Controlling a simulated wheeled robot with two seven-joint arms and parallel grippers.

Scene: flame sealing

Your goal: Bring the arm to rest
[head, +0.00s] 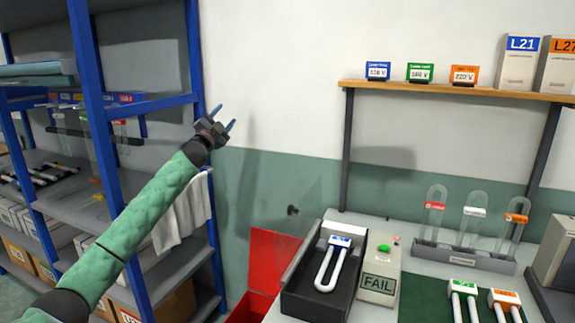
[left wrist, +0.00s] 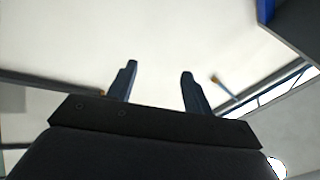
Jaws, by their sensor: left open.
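My left arm, in a green quilted sleeve, reaches up from the lower left in the head view. My left gripper (head: 222,118) is raised in front of the pale wall, beside the blue shelf post. Its two blue fingers are spread apart with nothing between them. In the left wrist view the same gripper (left wrist: 158,85) shows its fingers apart and empty against a pale surface. My right gripper is in neither view.
A blue shelving rack (head: 90,100) stands at left, with a white cloth (head: 183,213) hanging from it. A bench at right holds a black tray (head: 310,298) with a U-shaped tube (head: 322,270), a FAIL box (head: 379,282) and clear tubes. A red bin (head: 272,258) stands beside the bench. A wooden shelf (head: 400,87) is above.

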